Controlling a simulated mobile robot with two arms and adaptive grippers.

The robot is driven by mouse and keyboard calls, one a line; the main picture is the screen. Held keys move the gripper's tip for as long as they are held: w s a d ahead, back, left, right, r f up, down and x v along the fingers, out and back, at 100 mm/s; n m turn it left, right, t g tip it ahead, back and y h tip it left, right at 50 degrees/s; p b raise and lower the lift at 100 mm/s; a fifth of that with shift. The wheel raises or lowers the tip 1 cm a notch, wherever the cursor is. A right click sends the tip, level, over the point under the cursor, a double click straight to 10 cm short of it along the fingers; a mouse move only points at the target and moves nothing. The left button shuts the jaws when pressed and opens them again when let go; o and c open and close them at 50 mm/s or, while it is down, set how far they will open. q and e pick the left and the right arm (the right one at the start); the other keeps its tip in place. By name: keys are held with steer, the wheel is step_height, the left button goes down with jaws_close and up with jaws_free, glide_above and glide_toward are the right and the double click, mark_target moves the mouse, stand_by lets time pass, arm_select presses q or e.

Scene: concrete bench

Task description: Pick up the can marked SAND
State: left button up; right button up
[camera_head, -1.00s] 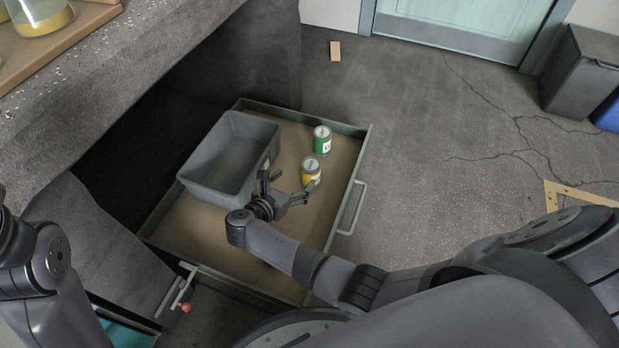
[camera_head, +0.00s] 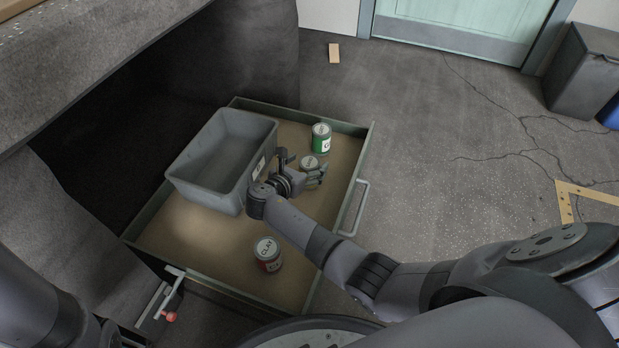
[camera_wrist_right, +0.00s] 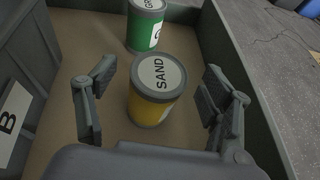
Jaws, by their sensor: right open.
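The can marked SAND (camera_wrist_right: 157,92) is yellow with a grey rim and a white lid label, and it stands upright in the open drawer. In the head view the SAND can (camera_head: 309,164) is partly hidden by my right gripper (camera_head: 302,170). In the right wrist view my right gripper (camera_wrist_right: 160,96) is open, with one finger on each side of the can and visible gaps between. No grip on it shows. My left arm is at the left edge of the head view, and its gripper is out of frame.
A green can (camera_head: 321,138) stands just behind the SAND can, also in the right wrist view (camera_wrist_right: 146,26). A grey bin (camera_head: 190,190) fills the drawer's left side. The drawer (camera_head: 362,150) has raised walls.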

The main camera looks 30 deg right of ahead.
steer(key=shift+b+x, duration=0.5)
steer(key=shift+x, duration=0.5)
steer(key=shift+w+d, duration=0.1)
steer(key=c, duration=1.7)
